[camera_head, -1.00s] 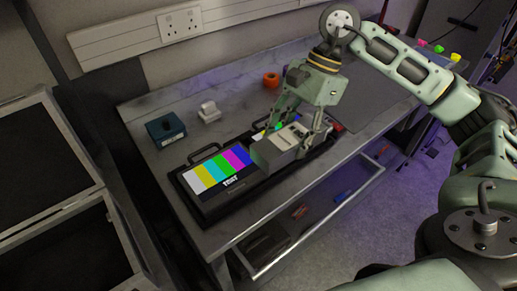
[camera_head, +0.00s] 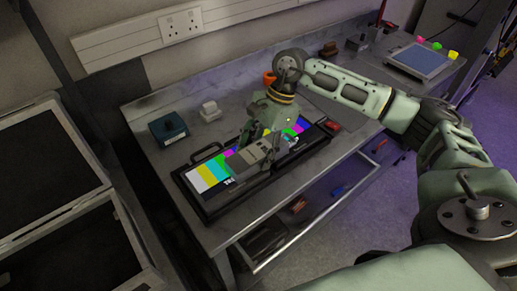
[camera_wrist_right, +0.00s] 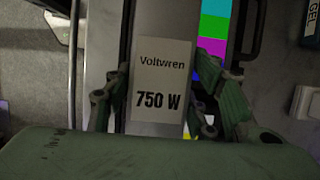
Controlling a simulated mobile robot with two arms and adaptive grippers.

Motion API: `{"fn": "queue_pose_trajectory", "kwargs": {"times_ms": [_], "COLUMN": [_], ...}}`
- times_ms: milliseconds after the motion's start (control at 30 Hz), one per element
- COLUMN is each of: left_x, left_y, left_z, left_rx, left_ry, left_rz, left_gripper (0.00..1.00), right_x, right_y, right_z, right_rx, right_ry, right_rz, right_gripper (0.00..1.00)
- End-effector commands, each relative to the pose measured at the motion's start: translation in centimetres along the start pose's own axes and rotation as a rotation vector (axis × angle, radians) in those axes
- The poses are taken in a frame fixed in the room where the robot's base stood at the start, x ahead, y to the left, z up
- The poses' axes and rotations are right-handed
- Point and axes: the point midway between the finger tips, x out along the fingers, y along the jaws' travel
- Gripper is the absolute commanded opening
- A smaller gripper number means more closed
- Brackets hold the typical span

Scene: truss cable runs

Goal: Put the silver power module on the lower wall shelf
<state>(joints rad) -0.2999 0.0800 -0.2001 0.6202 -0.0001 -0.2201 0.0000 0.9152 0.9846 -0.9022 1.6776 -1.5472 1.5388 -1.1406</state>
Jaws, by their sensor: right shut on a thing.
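The silver power module (camera_head: 253,157) is a grey box in my right gripper (camera_head: 262,146), over the flat display with colour bars on the workbench. The right wrist view shows its pale label (camera_wrist_right: 160,88), reading "Voltwren 750 W", between the two green fingers of my right gripper (camera_wrist_right: 165,100), which is shut on it. I cannot tell whether the module touches the display beneath. My left gripper is not in view. I cannot make out a lower wall shelf in these frames.
The black-framed display (camera_head: 212,207) lies on the workbench (camera_head: 228,233). An open drawer (camera_head: 318,216) juts out in front. Open dark cases (camera_head: 62,222) stand at left.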

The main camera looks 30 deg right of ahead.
Motion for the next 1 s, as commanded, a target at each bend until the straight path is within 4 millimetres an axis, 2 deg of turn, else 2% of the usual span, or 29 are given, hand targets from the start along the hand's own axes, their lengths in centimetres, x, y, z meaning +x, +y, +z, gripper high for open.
{"fn": "queue_pose_trajectory", "kwargs": {"times_ms": [267,300,500,833,900,1000], "left_x": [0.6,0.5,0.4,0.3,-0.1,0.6], "left_y": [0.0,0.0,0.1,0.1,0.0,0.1], "left_z": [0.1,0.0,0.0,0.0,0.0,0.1], "left_rx": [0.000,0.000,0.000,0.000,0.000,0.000], "left_ry": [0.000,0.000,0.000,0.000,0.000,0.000], "left_rz": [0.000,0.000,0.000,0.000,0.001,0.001], "left_gripper": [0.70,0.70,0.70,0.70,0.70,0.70], "right_x": [0.3,0.3,0.2,0.1,-0.2,-1.2], "right_y": [-0.1,0.0,0.0,0.0,0.0,-0.1], "right_z": [-0.1,-0.1,-0.1,-0.1,0.1,-0.1], "right_rx": [-0.001,0.000,0.000,0.000,0.000,0.001], "right_ry": [-0.001,0.000,0.000,0.000,0.000,0.000], "right_rz": [-0.002,0.000,0.000,0.000,0.000,-0.004], "right_gripper": [0.00,0.53,0.70,0.70,0.70,0.70]}}
